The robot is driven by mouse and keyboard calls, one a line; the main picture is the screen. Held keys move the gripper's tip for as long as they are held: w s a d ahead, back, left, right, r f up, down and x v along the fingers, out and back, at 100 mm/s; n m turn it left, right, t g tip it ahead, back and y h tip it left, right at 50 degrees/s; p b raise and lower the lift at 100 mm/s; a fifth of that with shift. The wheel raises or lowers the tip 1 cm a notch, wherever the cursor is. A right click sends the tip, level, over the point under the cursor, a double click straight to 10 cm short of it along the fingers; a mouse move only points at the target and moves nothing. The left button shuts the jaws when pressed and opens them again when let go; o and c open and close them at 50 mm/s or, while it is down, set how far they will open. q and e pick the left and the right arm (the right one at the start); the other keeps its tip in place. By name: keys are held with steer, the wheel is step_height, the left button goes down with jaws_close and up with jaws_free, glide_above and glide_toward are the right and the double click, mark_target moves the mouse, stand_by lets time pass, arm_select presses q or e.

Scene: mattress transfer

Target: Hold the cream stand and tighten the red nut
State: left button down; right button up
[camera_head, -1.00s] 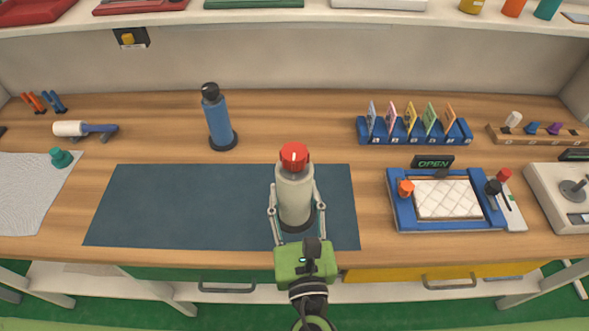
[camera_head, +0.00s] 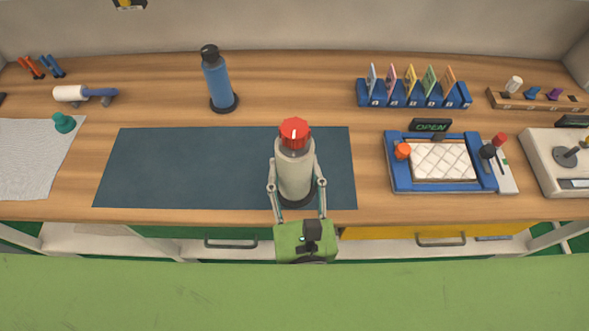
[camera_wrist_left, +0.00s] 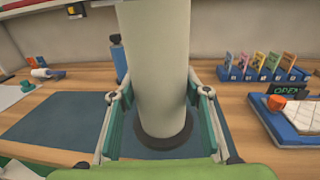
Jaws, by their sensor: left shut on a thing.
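The cream stand (camera_head: 294,174) stands upright near the front edge of the dark mat, on a dark round base. The red nut (camera_head: 294,132) sits on top of it over a grey neck, with a white mark on its upper face. My left gripper (camera_head: 296,186) reaches in from the front and is shut on the stand low down, one finger on each side. In the left wrist view the stand (camera_wrist_left: 155,65) rises between the fingers, and its top and the nut are out of frame. My right gripper is in neither view.
The dark mat (camera_head: 180,170) is clear left of the stand. A blue bottle (camera_head: 217,82) stands behind. To the right are a blue tray (camera_head: 395,175) with a white quilted pad, an OPEN sign (camera_head: 431,125) and a blue card rack (camera_head: 413,99). A lint roller (camera_head: 85,94) lies far left.

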arm_select(q)
steer(key=w+p, duration=0.3)
steer(key=w, duration=1)
steer(key=shift+w+r, duration=0.15)
steer(key=shift+w, duration=0.15)
stand_by(1.1)
steer(key=shift+f+b, duration=5)
steer(key=shift+f, duration=1.45)
steer(key=shift+r, duration=0.1)
